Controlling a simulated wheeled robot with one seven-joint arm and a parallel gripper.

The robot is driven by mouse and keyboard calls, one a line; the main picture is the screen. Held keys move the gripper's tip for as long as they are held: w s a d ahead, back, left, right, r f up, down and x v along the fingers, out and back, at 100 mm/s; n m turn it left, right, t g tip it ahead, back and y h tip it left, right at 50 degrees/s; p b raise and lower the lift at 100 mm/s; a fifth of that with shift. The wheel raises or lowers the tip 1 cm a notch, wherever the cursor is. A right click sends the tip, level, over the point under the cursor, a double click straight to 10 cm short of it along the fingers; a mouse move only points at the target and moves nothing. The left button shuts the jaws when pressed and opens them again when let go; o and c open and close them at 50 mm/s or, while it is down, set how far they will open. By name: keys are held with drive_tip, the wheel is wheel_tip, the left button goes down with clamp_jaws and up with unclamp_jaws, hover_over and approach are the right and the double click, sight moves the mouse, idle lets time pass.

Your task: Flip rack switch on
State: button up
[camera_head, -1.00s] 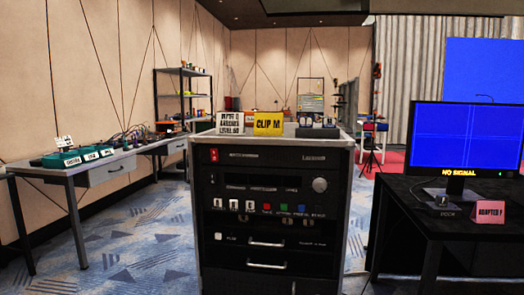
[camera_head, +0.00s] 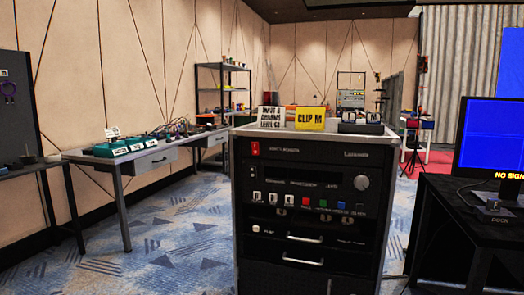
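A black equipment rack (camera_head: 275,220) with a light-coloured frame stands a little right of centre in the head view, its front panel facing me. A small red rocker switch (camera_head: 255,149) sits at the panel's upper left; I cannot tell which way it is set. Lower down are a row of white-labelled connectors, coloured buttons (camera_head: 306,203), a round knob (camera_head: 361,183) and two silver handles. My gripper is not in this view.
A dark desk (camera_head: 449,220) with a blue "NO SIGNAL" monitor (camera_head: 487,135) stands close at the right. A long workbench (camera_head: 130,160) with teal devices runs along the left wall. Patterned carpet (camera_head: 185,235) is open between that bench and the rack.

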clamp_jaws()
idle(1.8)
